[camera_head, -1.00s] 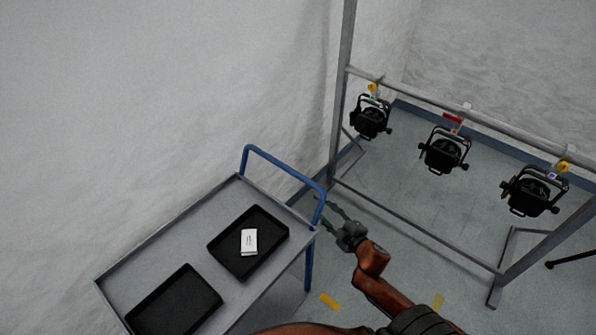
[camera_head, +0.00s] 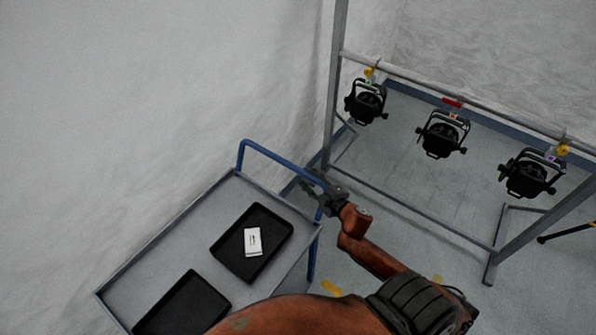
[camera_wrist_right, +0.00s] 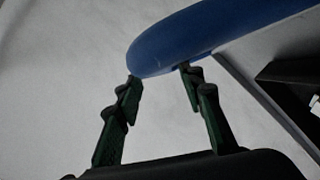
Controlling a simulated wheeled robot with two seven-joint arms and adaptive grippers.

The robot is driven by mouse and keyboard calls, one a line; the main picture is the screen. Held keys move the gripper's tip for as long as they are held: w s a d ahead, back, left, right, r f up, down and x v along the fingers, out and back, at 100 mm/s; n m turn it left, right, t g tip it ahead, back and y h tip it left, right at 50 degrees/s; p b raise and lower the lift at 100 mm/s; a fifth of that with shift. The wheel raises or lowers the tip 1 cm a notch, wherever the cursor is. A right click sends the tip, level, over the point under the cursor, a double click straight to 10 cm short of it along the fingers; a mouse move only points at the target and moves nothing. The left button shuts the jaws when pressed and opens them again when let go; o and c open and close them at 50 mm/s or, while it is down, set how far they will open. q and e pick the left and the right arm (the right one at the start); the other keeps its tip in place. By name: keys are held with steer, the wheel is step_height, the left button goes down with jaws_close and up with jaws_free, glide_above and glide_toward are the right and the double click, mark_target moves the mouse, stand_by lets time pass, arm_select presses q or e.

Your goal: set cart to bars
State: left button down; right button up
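The grey cart (camera_head: 150,265) stands at the lower left in the head view, with a blue push handle (camera_head: 272,157) rising from its far right end. Metal bars (camera_head: 410,76) form a frame at the right, carrying black par cans. My right gripper (camera_head: 309,184) is at the right side of the handle. In the right wrist view its two fingers (camera_wrist_right: 161,78) are apart, with their tips at the lower edge of the blue handle (camera_wrist_right: 190,38). Whether they touch it I cannot tell. My left gripper is out of view.
Two black trays lie on the cart; the farther tray (camera_head: 226,252) holds a white box (camera_head: 253,242), and the nearer tray (camera_head: 186,306) looks empty. Three par cans (camera_head: 441,135) hang from the upper bar. A pale wall runs close behind the cart. Floor shows between cart and frame.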

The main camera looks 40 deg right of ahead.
mark_target(301, 172)
steer(key=x, duration=0.5)
steer(key=shift+d+f, duration=0.15)
steer(key=shift+c, duration=0.6)
jaws_close()
